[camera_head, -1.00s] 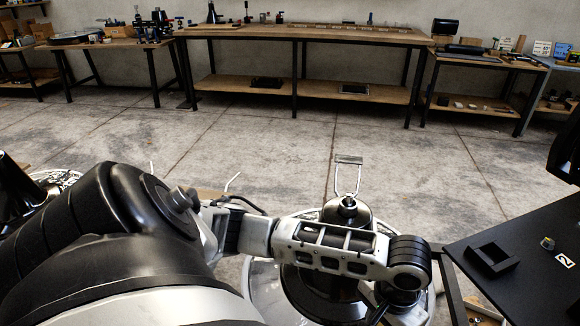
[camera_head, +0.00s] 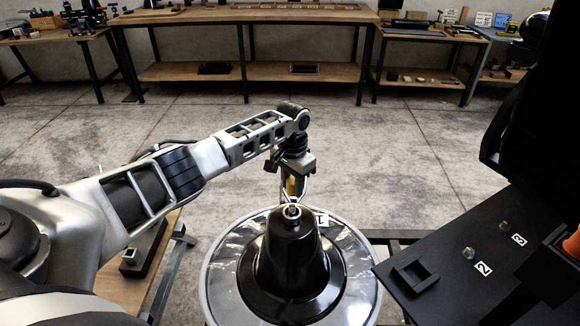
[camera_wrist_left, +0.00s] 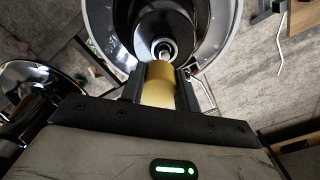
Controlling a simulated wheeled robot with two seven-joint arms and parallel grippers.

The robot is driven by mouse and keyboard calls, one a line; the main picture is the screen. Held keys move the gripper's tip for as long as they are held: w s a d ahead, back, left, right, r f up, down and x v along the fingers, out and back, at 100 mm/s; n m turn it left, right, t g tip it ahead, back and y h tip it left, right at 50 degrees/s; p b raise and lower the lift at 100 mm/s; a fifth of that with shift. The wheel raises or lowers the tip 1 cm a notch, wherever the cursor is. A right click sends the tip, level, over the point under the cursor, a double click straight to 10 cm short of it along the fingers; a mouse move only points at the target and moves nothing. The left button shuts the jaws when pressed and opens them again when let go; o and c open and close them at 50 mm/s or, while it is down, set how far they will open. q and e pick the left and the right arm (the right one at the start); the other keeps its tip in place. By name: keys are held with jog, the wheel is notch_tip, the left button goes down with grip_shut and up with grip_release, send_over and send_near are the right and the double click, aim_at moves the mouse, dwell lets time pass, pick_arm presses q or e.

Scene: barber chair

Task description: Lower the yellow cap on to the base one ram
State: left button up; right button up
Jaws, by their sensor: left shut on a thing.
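The yellow cap (camera_head: 291,186) is held upright between the fingers of my left gripper (camera_head: 290,190), which is shut on it. The base (camera_head: 292,262) is a black cone on a round chrome plate marked 1, with a small bright ram (camera_head: 292,211) at its top. In the head view the cap shows just above the ram, and I cannot tell whether they touch. In the left wrist view the cap (camera_wrist_left: 158,84) sits between the fingers and the ram (camera_wrist_left: 163,49) shows beyond its end. My right gripper is not in view.
A black table (camera_head: 450,268) on the right holds a square black holder (camera_head: 414,277) and small pieces by labels 2 and 3. A wooden bench (camera_head: 133,283) stands at left. Long workbenches line the back wall, with open concrete floor in between.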

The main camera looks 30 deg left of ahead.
pick_arm(q)
jog(key=shift+w+a+r, duration=0.35)
jog(key=shift+a, duration=0.15)
jog(key=shift+s+r+p, duration=0.2)
jog(key=shift+p, duration=0.45)
notch_tip(320, 180, down, 5)
jog(key=b, duration=0.3)
jog(key=shift+f, duration=0.2)
notch_tip(320, 180, down, 2)
jog(key=shift+f+b, duration=0.2)
jog(key=shift+b, duration=0.8)
jog(key=shift+f+b, duration=0.5)
jog(key=shift+f, duration=0.15)
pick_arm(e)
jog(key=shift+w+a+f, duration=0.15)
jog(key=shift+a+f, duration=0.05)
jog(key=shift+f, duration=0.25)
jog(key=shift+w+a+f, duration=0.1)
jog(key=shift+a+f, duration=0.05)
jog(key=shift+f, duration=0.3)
pick_arm(q)
jog(key=shift+f, duration=0.2)
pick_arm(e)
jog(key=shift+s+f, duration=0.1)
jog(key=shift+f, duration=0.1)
pick_arm(q)
jog(key=shift+f+b, duration=0.45)
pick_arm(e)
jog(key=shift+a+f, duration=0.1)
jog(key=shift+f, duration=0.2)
